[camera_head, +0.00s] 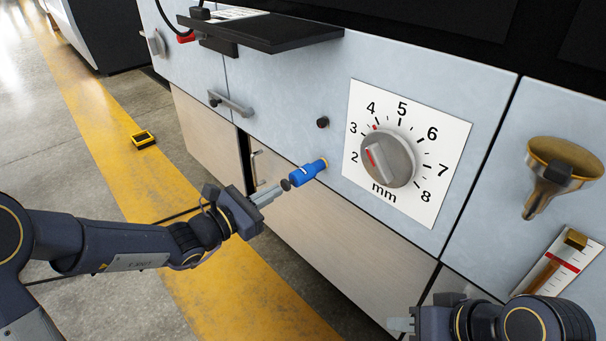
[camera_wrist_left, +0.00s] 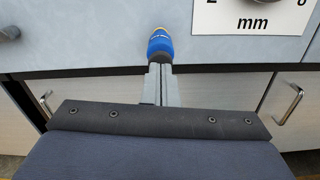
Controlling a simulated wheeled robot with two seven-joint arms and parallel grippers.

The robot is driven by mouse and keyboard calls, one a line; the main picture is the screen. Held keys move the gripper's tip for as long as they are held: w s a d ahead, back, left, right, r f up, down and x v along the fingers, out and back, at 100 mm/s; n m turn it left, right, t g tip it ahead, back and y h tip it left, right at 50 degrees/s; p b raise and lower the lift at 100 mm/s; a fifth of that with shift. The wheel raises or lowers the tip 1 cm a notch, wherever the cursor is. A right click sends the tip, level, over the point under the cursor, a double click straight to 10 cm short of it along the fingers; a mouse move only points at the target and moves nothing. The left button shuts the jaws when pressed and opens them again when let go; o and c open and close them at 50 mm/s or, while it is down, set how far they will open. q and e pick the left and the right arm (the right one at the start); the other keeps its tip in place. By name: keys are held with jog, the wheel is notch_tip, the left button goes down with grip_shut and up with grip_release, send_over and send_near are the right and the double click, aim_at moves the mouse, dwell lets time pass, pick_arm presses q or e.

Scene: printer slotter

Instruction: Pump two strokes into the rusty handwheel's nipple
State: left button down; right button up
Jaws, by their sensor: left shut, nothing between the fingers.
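A blue cylinder (camera_head: 308,173) with a brass-coloured end sticks out from the lower edge of the light blue panel, with a dark round cap at its near end. It also shows in the left wrist view (camera_wrist_left: 160,44), straight ahead of the fingertips. My left gripper (camera_head: 277,190) is shut and empty, its fingertips right at the dark cap; I cannot tell whether they touch it. The fingers also show in the left wrist view (camera_wrist_left: 160,70). My right gripper (camera_head: 400,325) is at the bottom right, mostly cut off or hidden. I cannot make out a rusty handwheel or a nipple.
A dial (camera_head: 388,160) marked in mm is to the right of the blue cylinder. A brass funnel (camera_head: 560,165) and a slider scale (camera_head: 556,264) are further right. A black shelf (camera_head: 262,32) juts out above.

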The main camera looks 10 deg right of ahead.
dwell(0.4)
pick_arm(q)
jog(key=v, duration=0.4)
pick_arm(e)
jog(key=shift+r, duration=0.1)
pick_arm(q)
jog(key=shift+a, duration=0.1)
dwell(0.5)
